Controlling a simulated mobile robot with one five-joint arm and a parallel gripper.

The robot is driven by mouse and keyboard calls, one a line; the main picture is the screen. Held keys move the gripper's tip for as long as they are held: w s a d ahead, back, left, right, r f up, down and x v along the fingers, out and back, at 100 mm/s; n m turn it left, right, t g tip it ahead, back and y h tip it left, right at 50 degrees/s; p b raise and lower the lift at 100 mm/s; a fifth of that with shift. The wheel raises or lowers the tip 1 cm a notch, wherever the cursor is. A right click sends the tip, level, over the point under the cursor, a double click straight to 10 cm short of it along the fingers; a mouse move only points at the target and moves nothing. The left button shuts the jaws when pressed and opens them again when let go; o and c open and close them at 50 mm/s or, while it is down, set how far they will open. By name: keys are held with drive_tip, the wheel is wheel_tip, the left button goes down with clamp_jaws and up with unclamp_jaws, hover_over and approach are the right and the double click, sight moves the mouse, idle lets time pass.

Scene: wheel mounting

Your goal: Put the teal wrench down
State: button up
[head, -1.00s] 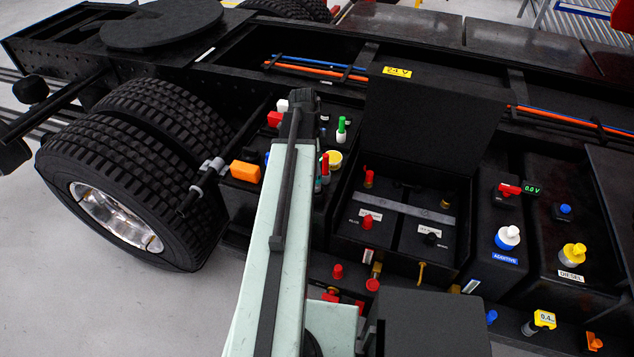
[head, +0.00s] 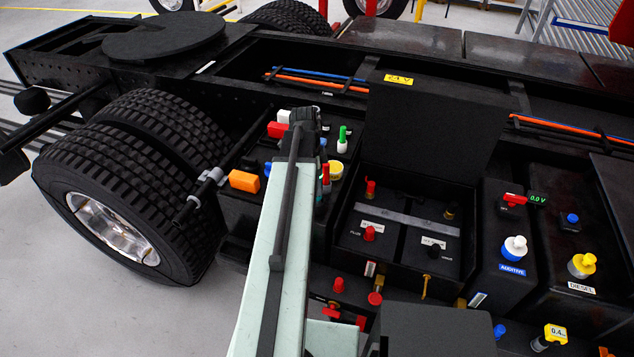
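My pale green arm rises from the bottom middle to a dark joint (head: 304,122) over the left part of a black box top (head: 250,208). My gripper is not visible; it seems hidden behind the arm. I cannot make out the teal wrench for sure. A small teal sliver (head: 319,190) shows just right of my arm, beside a red-handled tool (head: 326,176), but its shape is too small and covered to name. Whether my gripper holds anything cannot be seen.
Around the joint are an orange block (head: 244,181), a red block (head: 277,130), a green-capped bottle (head: 342,140) and a yellow-rimmed round item (head: 336,171). The truck's wheel (head: 112,228) is left. An open battery box (head: 465,262) with a raised lid (head: 430,130) is right.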

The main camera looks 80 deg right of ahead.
drive_tip(key=shift+r, duration=0.15)
wheel_tip(320, 180, up, 12)
drive_tip(key=w+p, duration=0.1)
drive_tip(key=p, duration=1.1)
drive_tip(key=shift+w+a, duration=0.2)
drive_tip(key=shift+w, duration=0.2)
drive_tip(key=w+a+n, duration=0.4)
drive_tip(key=w, duration=0.6)
drive_tip(key=w+a+n, duration=0.3)
drive_tip(key=w+n, duration=0.1)
drive_tip(key=w, duration=0.6)
drive_tip(key=w+a+n+t, duration=0.1)
drive_tip(key=w+a+n, duration=0.9)
drive_tip(key=w+a, duration=0.85)
drive_tip(key=w+a+n, duration=0.3)
drive_tip(key=a+n, duration=0.2)
drive_tip(key=a, duration=0.7)
drive_tip(key=w+a+n, duration=0.3)
drive_tip(key=a+n, duration=0.2)
drive_tip(key=a, duration=0.7)
drive_tip(key=w+a+n, duration=0.3)
drive_tip(key=a+n, duration=0.3)
drive_tip(key=a, duration=0.5)
drive_tip(key=shift+w+a+f+t, duration=0.2)
drive_tip(key=shift+w+a+t, duration=0.15)
drive_tip(key=shift+a+t, duration=0.05)
